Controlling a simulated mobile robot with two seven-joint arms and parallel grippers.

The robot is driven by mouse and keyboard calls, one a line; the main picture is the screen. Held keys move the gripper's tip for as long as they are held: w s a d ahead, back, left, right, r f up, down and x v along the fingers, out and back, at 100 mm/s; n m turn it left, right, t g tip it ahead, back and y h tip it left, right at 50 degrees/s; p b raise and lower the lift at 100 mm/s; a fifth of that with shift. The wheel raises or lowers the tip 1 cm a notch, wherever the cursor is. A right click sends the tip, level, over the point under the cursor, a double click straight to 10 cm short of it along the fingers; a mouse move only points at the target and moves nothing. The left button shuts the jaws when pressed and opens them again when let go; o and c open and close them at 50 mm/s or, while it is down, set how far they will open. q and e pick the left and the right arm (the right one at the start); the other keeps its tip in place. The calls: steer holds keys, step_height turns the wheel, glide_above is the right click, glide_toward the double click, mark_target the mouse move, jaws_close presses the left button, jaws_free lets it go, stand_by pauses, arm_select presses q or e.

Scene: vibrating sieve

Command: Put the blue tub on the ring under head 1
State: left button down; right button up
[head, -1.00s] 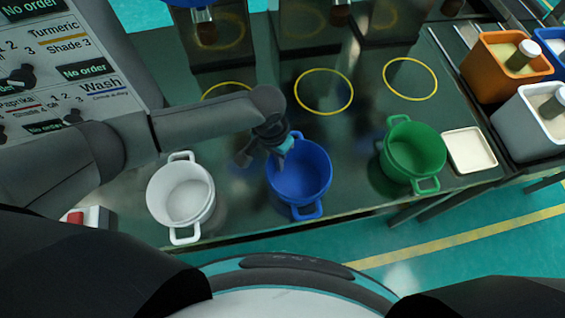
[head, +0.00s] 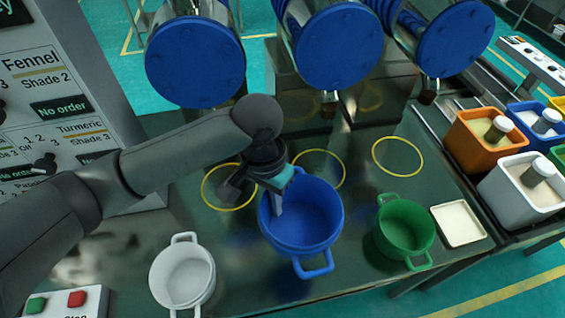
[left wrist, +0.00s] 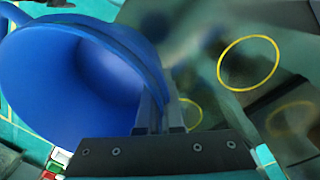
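The blue tub (head: 318,245) is off the table, closer to the camera than the white and green tubs, roughly upright. My left gripper (head: 277,204) is shut on its far-left rim, and one finger shows inside the tub. In the left wrist view the fingers (left wrist: 158,112) close on the edge of the blue tub (left wrist: 75,85). Three yellow rings lie on the dark table: the left ring (head: 204,192), middle ring (head: 345,172) and right ring (head: 421,164). No head number is readable. My right gripper is not in view.
A white tub (head: 182,278) and a green tub (head: 403,230) stand either side. Three blue-faced heads (head: 195,62) overhang the back. A pale square tray (head: 459,223) and bins (head: 490,150) stand right. A button box (head: 60,302) and control panel (head: 65,85) stand left.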

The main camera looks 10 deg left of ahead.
arm_select(q)
steer(key=a+r+n+b, duration=0.5)
steer(key=a+r+b, duration=0.1)
steer(key=a, duration=0.4)
steer(key=shift+r+b, duration=0.35)
steer(key=shift+b, duration=0.05)
